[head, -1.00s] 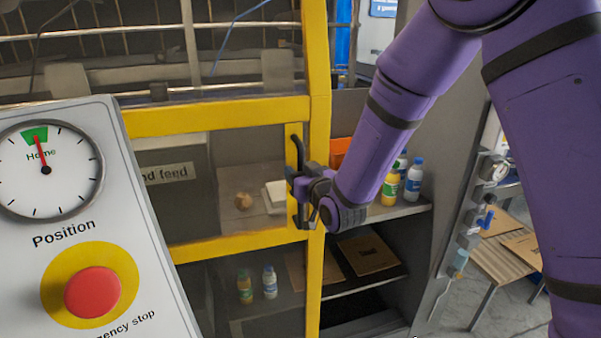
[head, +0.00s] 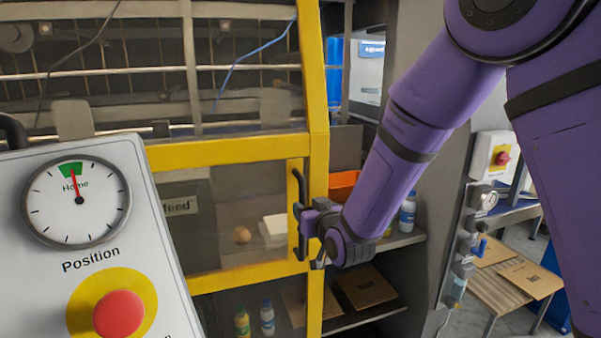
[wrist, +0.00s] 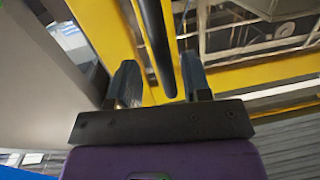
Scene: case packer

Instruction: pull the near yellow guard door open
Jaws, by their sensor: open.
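The near yellow guard door (head: 235,152) has a yellow frame with clear panels, and it appears closed against the yellow post (head: 318,90). Its black vertical bar handle (head: 299,190) is on the door's right edge. My gripper (head: 308,222) is at the handle, reaching in from the right. In the wrist view the black handle (wrist: 155,45) runs between the two open fingers of my gripper (wrist: 158,85). The fingers stand apart on either side of the bar, with gaps visible.
A grey control panel with a dial (head: 76,202) and a red emergency stop button (head: 119,314) stands at the left front. Shelves right of the post hold an orange bin (head: 343,184), bottles (head: 408,212) and flat cardboard (head: 366,287). A valve station (head: 488,200) is further right.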

